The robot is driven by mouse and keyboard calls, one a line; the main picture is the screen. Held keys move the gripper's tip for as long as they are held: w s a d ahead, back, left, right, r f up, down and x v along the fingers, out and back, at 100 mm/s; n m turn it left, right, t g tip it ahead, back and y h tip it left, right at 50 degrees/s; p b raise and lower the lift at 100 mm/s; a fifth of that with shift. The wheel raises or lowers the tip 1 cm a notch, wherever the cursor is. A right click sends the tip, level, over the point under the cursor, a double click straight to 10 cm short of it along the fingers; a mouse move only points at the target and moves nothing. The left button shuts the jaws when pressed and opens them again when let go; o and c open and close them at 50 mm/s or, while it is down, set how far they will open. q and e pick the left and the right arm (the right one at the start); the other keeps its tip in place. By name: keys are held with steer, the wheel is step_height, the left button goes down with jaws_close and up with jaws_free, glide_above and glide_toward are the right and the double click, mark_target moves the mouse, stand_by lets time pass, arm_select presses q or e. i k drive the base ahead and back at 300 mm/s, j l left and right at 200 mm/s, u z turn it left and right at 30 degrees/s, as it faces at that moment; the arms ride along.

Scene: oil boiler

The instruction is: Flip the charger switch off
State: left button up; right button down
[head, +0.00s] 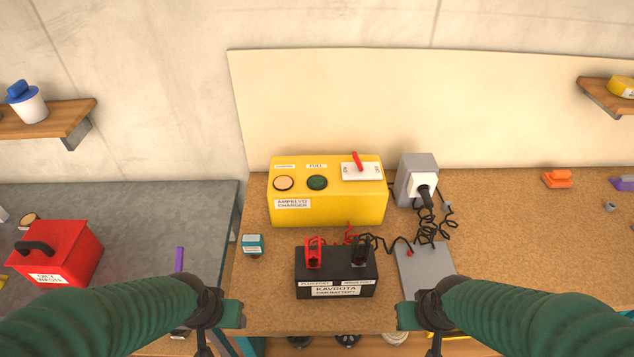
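The yellow charger (328,206) stands on the brown bench against the back board. Its red switch lever (357,161) sits on a white plate (362,172) at the top right and leans slightly left at its upper end. The plate's end labels are too small to read surely. A pale orange round lamp (284,183) and a dark green one (317,183) are left of the switch. My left gripper (232,314) and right gripper (408,316) are low at the bench's front, well short of the charger. Neither visibly holds anything; their finger openings are unclear.
A black battery (336,285) with red (314,253) and black (360,252) clamps stands in front of the charger. A grey socket box with a black plug (424,192) and loose cables are at its right. A teal block (253,243) lies left; a red bin (58,252) stands farther left.

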mark_target(355, 156)
steer(key=k+j+z, duration=0.1)
steer(key=j+z, duration=0.15)
steer(key=j, duration=0.2)
steer(key=k+j+z, duration=0.2)
steer(key=j, duration=0.2)
steer(key=k+j+z, duration=0.25)
steer(key=j, duration=0.15)
steer(key=k+j+z, duration=0.1)
steer(key=j+z, duration=0.15)
steer(key=j, duration=0.15)
